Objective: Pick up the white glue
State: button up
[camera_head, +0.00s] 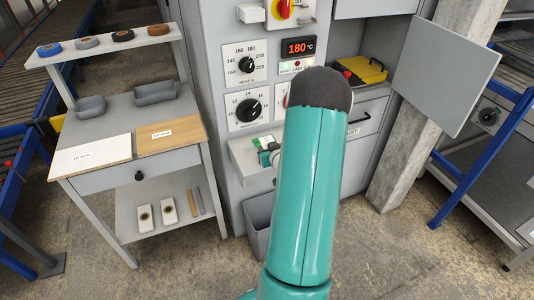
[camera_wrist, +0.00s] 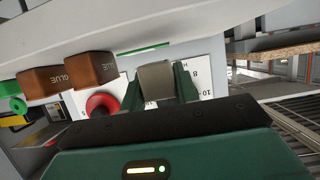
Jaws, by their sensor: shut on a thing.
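In the wrist view, my gripper (camera_wrist: 158,84) has its two green fingers closed on a pale grey-white block (camera_wrist: 155,78), which I take to be the white glue. No label shows on its visible face. In the head view, my teal arm covers the middle of the machine, and the held block cannot be made out there.
A grey machine (camera_head: 225,65) with dials and a 180 °C display (camera_head: 299,47) stands behind my arm. A small grey ledge (camera_head: 243,160) juts from its front. A worktable (camera_head: 95,112) with boards and tape rolls is at left. A red knob (camera_wrist: 101,104) is near the fingers.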

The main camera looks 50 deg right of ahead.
jog(key=s+a+r, duration=0.1)
jog(key=s+r, duration=0.9)
jog(key=s, duration=0.4)
jog(key=shift+a+r, duration=0.35)
